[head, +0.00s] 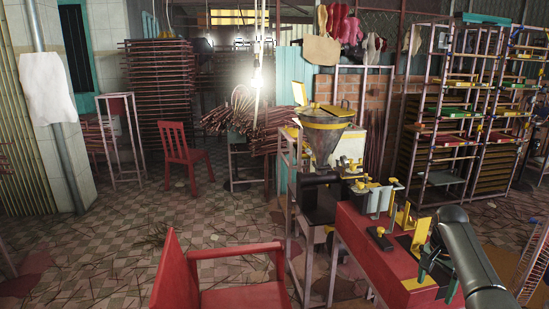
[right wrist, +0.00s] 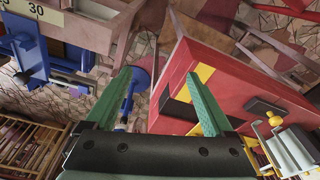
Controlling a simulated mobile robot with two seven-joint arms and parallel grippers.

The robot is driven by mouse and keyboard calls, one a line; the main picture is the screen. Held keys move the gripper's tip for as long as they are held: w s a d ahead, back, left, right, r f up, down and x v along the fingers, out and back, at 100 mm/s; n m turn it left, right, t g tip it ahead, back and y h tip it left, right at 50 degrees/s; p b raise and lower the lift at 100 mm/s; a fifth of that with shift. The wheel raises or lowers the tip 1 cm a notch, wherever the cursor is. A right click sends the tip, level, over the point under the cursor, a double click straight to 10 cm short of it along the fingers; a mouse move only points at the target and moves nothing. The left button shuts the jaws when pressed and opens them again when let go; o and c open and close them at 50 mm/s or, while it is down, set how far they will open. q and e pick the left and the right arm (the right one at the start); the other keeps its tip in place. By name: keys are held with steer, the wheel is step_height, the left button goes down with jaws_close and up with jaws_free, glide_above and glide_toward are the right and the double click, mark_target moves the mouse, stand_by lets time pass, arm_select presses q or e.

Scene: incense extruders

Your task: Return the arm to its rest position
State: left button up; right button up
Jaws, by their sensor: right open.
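My right arm (head: 466,256) comes in from the lower right of the head view. Its gripper (head: 434,276) has dark green fingers and is over the right end of the red machine table. In the right wrist view the two green fingers of the gripper (right wrist: 160,76) stand wide apart with nothing between them. The red table (right wrist: 232,82) shows beyond and to the right of the fingers, with the tiled floor between them. My left gripper is not in view.
The extruder's metal hopper (head: 325,140) stands behind the red table (head: 362,242). A yellow plate (head: 420,235) rises close to my right gripper. A red chair (head: 240,296) is at the front, another red chair (head: 186,154) farther back. Tall racks (head: 460,110) stand at right. Open floor lies at left.

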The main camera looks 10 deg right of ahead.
steer(key=s+a+f+n+t, duration=0.1)
steer(key=s+a+f+n, duration=0.25)
steer(key=f, duration=0.35)
steer(key=s+a+f+n+t, duration=0.2)
steer(key=a+f+n, duration=0.1)
steer(key=a+f, duration=0.3)
steer(key=s+a+f+n+t, duration=0.1)
steer(key=s+a+f+n, duration=0.2)
steer(key=f, duration=0.6)
steer(key=s+a+f+n+t+y, duration=0.2)
steer(key=s+a+f+n, duration=0.15)
steer(key=s+a, duration=0.8)
steer(key=s+a+r+n+t+y, duration=0.1)
steer(key=s+a+r+n+t, duration=0.1)
steer(key=s+a+r, duration=0.3)
steer(key=s+a, duration=0.1)
steer(key=s, duration=0.3)
steer(key=shift+a+r+n+t+y, duration=0.15)
steer(key=shift+r+n+t+y, duration=0.15)
steer(key=shift+r+y, duration=0.1)
